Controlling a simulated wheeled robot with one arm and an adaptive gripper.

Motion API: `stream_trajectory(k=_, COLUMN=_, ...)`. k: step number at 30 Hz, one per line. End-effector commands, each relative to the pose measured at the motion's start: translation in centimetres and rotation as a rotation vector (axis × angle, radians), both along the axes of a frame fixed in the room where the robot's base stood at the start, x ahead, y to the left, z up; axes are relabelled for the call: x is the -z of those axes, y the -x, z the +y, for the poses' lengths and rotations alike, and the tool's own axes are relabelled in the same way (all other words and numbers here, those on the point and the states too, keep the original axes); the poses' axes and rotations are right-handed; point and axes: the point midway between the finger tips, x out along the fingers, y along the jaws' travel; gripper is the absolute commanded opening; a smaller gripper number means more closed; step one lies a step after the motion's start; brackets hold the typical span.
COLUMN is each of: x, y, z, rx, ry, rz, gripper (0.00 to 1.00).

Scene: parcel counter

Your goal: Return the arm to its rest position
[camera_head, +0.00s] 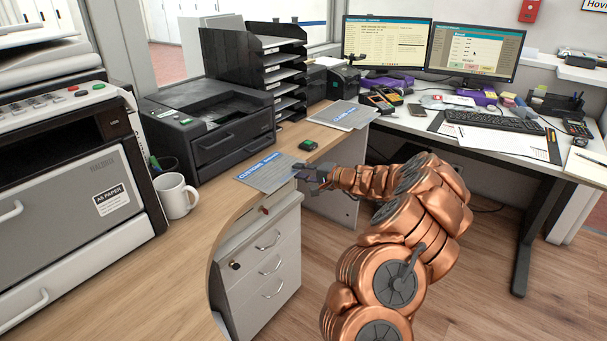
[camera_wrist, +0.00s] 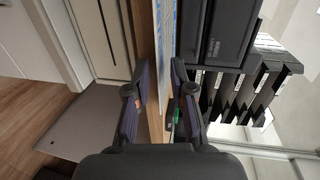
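My gripper (camera_head: 308,178) is at the end of my copper arm, at the counter edge beside the grey mat marked "CUSTOMS" (camera_head: 262,173). In the wrist view my gripper (camera_wrist: 160,88) has its two fingers apart. I see nothing held between them; the wooden counter edge and a strip of the mat show beyond the gap. My arm reaches out from the lower right of the head view, over the floor between counter and desk. Whether the fingertips touch the mat or counter, I cannot tell.
The wooden counter (camera_head: 140,270) carries a black printer (camera_head: 210,125), a white mug (camera_head: 175,196) and a small dark item (camera_head: 308,145). A drawer unit (camera_head: 265,262) stands below the gripper. A white desk (camera_head: 425,122) with two monitors is behind. Open floor (camera_head: 490,280) lies right.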

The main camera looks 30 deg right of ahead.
Motion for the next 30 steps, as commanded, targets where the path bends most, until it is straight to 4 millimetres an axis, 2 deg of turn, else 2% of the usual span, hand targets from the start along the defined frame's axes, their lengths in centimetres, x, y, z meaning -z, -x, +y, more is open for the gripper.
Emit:
stream_trajectory(k=4, x=0.0, y=0.0, z=0.0, rx=0.0, ry=-0.001, rz=0.0, gripper=0.23)
stream_trajectory(k=11, x=0.0, y=0.0, z=0.0, rx=-0.001, ry=-0.001, rz=0.0, gripper=0.0)
stream_trajectory(k=23, x=0.0, y=0.2, z=-0.1, rx=0.0, ry=-0.001, rz=0.0, gripper=0.0)
stream_trajectory(k=30, x=-0.2, y=2.2, z=-0.9, rx=0.002, ry=-0.003, rz=-0.001, gripper=0.0)
